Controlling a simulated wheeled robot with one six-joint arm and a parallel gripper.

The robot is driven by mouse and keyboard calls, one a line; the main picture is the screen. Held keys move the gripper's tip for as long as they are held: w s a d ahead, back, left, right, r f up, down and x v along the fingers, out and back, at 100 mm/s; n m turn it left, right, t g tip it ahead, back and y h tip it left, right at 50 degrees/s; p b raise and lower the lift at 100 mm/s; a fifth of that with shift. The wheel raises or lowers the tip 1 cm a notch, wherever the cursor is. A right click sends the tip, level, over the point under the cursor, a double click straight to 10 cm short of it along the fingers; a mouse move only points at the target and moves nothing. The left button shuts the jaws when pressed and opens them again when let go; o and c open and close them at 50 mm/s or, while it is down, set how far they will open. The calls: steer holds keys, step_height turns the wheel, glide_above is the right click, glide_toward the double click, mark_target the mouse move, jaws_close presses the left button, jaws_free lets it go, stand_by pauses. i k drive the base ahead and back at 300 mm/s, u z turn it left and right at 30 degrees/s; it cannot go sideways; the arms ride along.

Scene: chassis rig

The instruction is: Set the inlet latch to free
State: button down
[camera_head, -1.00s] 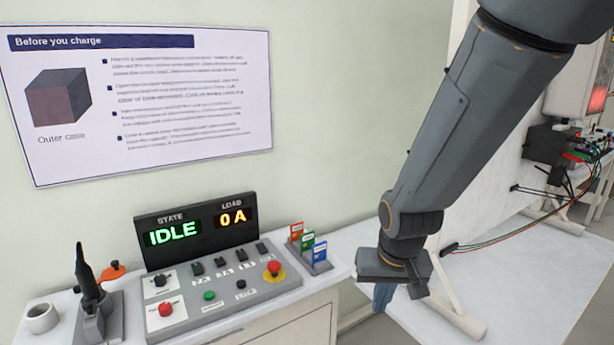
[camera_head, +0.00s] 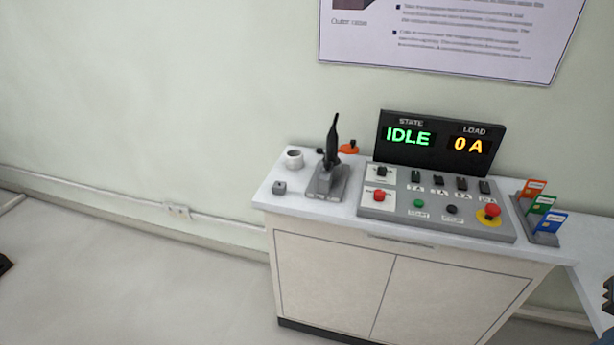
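I cannot make out anything marked as the inlet latch; the small labels are unreadable. A sloped grey control panel (camera_head: 405,205) stands on the cabinet. It carries a black selector (camera_head: 381,172) on a white plate, a red knob (camera_head: 379,195) on another white plate, a row of black switches, a green button (camera_head: 419,203), a black button (camera_head: 451,209) and a red mushroom button on yellow (camera_head: 489,212). The display (camera_head: 440,142) reads IDLE and 0 A.
A black-handled device on a grey base (camera_head: 328,182), a white cup (camera_head: 293,159), a small grey block (camera_head: 279,188) and an orange item (camera_head: 349,148) stand left of the panel. A card rack (camera_head: 545,238) stands right.

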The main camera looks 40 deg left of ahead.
mark_target(327, 165)
steer(key=u, duration=1.65)
